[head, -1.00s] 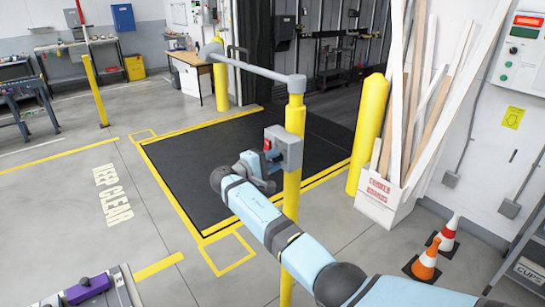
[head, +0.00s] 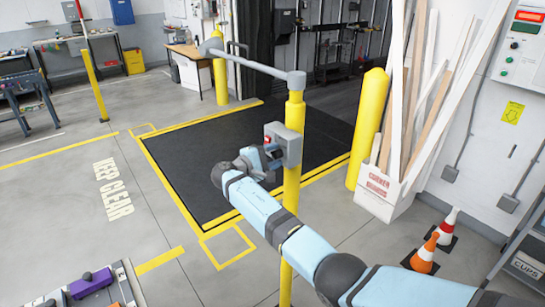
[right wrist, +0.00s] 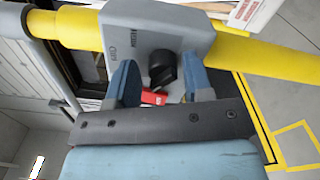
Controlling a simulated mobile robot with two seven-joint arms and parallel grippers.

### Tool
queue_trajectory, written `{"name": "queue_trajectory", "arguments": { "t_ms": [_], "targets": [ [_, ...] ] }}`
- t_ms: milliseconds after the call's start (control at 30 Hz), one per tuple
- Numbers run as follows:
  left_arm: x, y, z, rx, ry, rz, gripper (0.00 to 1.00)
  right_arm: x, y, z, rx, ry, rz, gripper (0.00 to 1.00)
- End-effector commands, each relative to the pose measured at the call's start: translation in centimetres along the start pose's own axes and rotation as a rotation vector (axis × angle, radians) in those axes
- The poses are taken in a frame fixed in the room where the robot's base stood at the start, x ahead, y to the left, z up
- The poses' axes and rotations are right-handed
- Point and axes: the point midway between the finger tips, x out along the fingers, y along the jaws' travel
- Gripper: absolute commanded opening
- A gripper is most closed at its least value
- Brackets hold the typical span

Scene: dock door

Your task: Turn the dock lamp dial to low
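A grey control box (head: 287,146) is mounted on a yellow post (head: 291,187) and has a red part on its left side. In the right wrist view the box (right wrist: 190,30) carries a black dial (right wrist: 163,68), and a red part (right wrist: 154,97) shows below it. My right gripper (head: 271,157) is at the box's front. In the right wrist view its two blue fingers (right wrist: 159,78) stand apart on either side of the dial, with a gap visible at least on the left. The dial is hidden in the head view. The box's lettering is too small to read surely. My left gripper is out of view.
A grey rail (head: 250,64) runs from the post to the back left. A second yellow post (head: 368,125) and a box of boards (head: 390,195) stand to the right, with traffic cones (head: 424,255) in front. The black mat (head: 200,160) behind is clear.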

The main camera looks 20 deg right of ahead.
Motion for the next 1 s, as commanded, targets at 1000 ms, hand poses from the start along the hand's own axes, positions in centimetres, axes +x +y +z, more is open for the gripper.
{"name": "queue_trajectory", "arguments": {
  "t_ms": [1000],
  "targets": [
    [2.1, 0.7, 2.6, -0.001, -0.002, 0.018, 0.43, -12.3, -0.3, -0.1, 0.0, 0.002, -0.002, 0.56]
  ]
}}
